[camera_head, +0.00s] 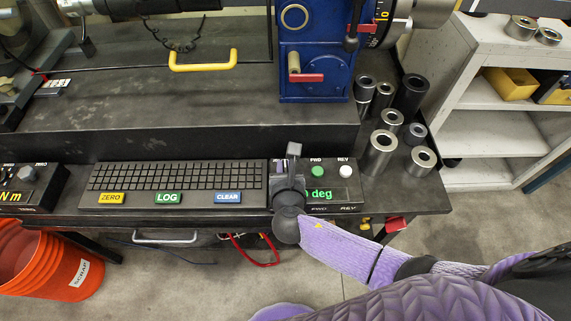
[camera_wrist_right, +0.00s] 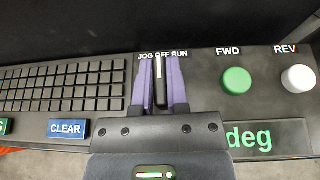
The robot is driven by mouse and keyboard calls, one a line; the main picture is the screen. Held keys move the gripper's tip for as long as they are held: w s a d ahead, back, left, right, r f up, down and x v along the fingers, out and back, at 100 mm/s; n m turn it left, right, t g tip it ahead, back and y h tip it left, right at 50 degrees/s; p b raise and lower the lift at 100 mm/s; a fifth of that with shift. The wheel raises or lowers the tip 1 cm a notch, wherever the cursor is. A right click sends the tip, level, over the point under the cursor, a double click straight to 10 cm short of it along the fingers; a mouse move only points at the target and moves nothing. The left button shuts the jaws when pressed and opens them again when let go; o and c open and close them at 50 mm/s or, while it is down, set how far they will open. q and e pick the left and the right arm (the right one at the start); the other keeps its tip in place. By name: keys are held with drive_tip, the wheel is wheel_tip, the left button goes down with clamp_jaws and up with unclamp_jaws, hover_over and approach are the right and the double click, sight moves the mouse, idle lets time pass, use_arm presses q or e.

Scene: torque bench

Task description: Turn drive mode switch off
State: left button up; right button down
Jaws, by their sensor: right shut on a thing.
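The drive mode switch (camera_wrist_right: 160,72) is a black lever with a white line, below the "JOG OFF RUN" label (camera_wrist_right: 163,55) in the right wrist view. Its line points up, roughly at OFF. My right gripper (camera_wrist_right: 160,66) is shut on the switch, with a purple finger on each side of it. In the head view my right gripper (camera_head: 288,166) reaches down onto the left part of the control box and hides most of the switch. My left gripper is in neither view.
Right of the switch are the green FWD button (camera_wrist_right: 236,81) and white REV button (camera_wrist_right: 298,79). A green "deg" display (camera_wrist_right: 262,139) is below. A keyboard (camera_head: 172,176) with ZERO, LOG and CLEAR keys lies left. Several metal sockets (camera_head: 381,152) stand behind right.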

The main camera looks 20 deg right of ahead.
drive_tip(key=shift+h, duration=0.3)
drive_tip(key=c, duration=0.6)
unclamp_jaws()
drive_tip(key=shift+c, duration=0.2)
drive_tip(key=p+v, duration=0.3)
drive_tip(key=v, duration=0.7)
drive_tip(key=shift+p, duration=0.4)
drive_tip(key=shift+m, duration=0.3)
